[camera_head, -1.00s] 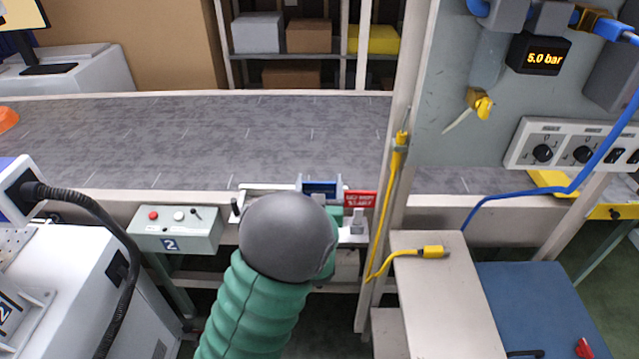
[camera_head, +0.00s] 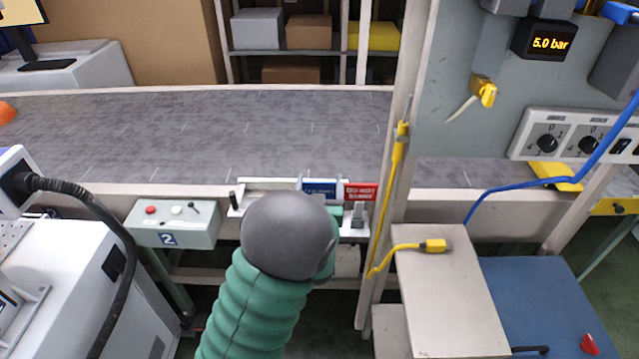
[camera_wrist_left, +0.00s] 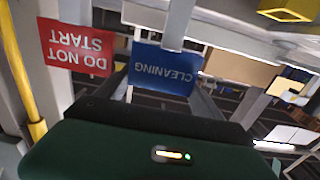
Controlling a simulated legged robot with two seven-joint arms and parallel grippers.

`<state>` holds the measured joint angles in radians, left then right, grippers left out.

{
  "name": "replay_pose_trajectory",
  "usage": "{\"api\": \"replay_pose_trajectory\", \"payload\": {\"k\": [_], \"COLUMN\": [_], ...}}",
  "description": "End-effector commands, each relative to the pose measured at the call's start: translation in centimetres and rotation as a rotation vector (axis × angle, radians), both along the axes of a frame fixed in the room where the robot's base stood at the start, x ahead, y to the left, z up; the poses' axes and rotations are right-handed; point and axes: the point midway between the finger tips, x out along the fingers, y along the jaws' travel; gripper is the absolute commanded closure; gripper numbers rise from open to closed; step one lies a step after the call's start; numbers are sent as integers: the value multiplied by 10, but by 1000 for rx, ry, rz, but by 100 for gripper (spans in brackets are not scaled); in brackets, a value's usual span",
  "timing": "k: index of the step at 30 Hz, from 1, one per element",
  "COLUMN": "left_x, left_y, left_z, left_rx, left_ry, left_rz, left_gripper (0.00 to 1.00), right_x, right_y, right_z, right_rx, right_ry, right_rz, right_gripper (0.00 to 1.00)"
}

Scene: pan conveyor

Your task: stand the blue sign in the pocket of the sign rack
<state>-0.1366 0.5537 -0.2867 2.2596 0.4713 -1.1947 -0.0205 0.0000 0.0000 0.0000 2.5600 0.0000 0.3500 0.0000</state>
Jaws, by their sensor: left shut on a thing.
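The blue sign (camera_head: 319,188) stands roughly upright in line with the sign rack (camera_head: 270,184), just left of the red sign (camera_head: 361,192). In the left wrist view the blue sign (camera_wrist_left: 164,69) reads "CLEANING" upside down, beside the red "DO NOT START" sign (camera_wrist_left: 77,48). My left gripper (camera_head: 332,208) is at the blue sign's lower edge and shut on it; my grey wrist and green sleeve hide most of the jaws in the head view. The sign's lower edge and the pocket are hidden, so I cannot tell whether it is seated. My right gripper is not in view.
A grey conveyor (camera_head: 200,135) runs behind the rack. A grey control box (camera_head: 174,222) is at the left. A post with a yellow cable (camera_head: 398,150) stands close to the right of the red sign. A pale table (camera_head: 450,285) is at the lower right.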

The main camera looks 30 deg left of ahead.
Motion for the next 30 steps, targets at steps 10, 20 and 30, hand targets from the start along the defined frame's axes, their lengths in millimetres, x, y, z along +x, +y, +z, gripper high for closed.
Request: {"api": "replay_pose_trajectory", "payload": {"k": [10, 20, 30], "left_x": [0, -7, -75], "left_y": [0, -5, -47], "left_z": [-3, -4, 6], "left_rx": [1, -1, 1], "left_ry": [-1, 2, 9], "left_rz": [0, -1, -1], "left_gripper": [0, 0, 0], "right_x": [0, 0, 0], "right_y": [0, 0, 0], "right_z": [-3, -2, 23], "right_rx": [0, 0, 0], "right_ry": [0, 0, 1], "right_rz": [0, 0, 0], "right_gripper": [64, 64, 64]}}
